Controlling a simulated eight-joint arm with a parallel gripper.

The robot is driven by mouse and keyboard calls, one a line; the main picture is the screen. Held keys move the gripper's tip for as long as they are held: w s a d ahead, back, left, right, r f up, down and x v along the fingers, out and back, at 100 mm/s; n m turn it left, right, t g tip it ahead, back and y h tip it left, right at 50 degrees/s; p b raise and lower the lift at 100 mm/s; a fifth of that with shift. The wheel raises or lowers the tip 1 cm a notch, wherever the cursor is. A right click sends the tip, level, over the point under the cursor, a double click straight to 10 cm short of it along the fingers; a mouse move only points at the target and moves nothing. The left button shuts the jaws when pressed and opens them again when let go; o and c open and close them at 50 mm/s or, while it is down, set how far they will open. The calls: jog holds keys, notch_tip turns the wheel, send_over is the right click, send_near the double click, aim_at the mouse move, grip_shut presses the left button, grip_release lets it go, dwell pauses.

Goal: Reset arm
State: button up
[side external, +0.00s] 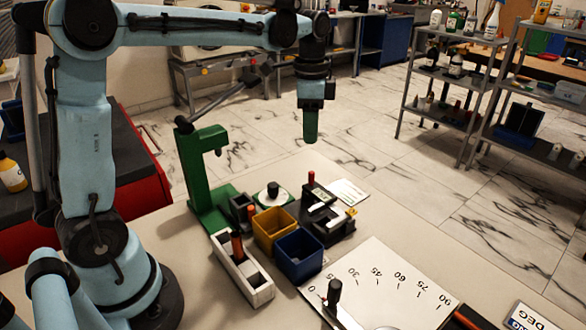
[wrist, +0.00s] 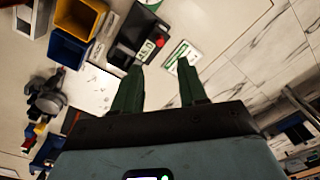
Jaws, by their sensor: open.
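My gripper (side external: 311,138) hangs pointing down, high above the far side of the table and behind the fixtures. In the wrist view its two green fingers (wrist: 161,66) are spread apart with nothing between them. My arm reaches across from the left, its forearm about level. Below the gripper, apart from it, are a black fixture (side external: 338,230) with a red-topped part and a white card (side external: 348,192). The card also shows just beyond the fingertips in the wrist view (wrist: 183,54).
A green stand (side external: 203,172) rises left of the gripper. A yellow bin (side external: 272,235), a blue bin (side external: 299,262) and a white slotted tray (side external: 250,283) stand nearer. An angle-marked board (side external: 390,285) with a black-knobbed lever (side external: 335,291) lies in front. Air around the gripper is clear.

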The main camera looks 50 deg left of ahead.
jog(key=s+d+f+n+t, duration=0.2)
jog(key=s+n+t, duration=0.1)
jog(key=s, duration=0.3)
jog(key=s+d+f+n+t, duration=0.2)
jog(key=s+d+n+t, duration=0.1)
jog(key=s+n, duration=0.2)
jog(key=shift+s+n+t, duration=0.3)
jog(key=shift+s+t, duration=0.1)
jog(key=shift+s, duration=0.75)
jog(key=shift+d, duration=0.1)
